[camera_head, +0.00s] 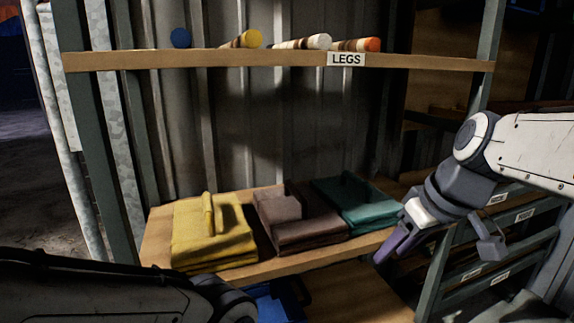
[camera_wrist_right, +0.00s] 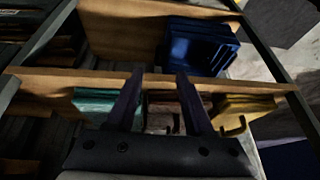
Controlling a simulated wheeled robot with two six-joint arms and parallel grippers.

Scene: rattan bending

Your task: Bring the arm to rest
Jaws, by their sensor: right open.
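My right arm (camera_head: 530,150) comes in from the right edge in the head view and bends down at the wrist. My right gripper (camera_head: 437,256) is open and empty, in front of the right end of the lower shelf. In the right wrist view the two dark fingers of the right gripper (camera_wrist_right: 160,76) stand apart, with nothing between them. My left arm (camera_head: 110,295) crosses the dark lower left corner of the head view. Its gripper does not show.
The upper shelf (camera_head: 200,60), labelled LEGS, bears several coloured-ended rods. A blue bin (camera_wrist_right: 200,48) also shows low in the head view (camera_head: 275,302). Labelled racks (camera_head: 500,235) stand at right.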

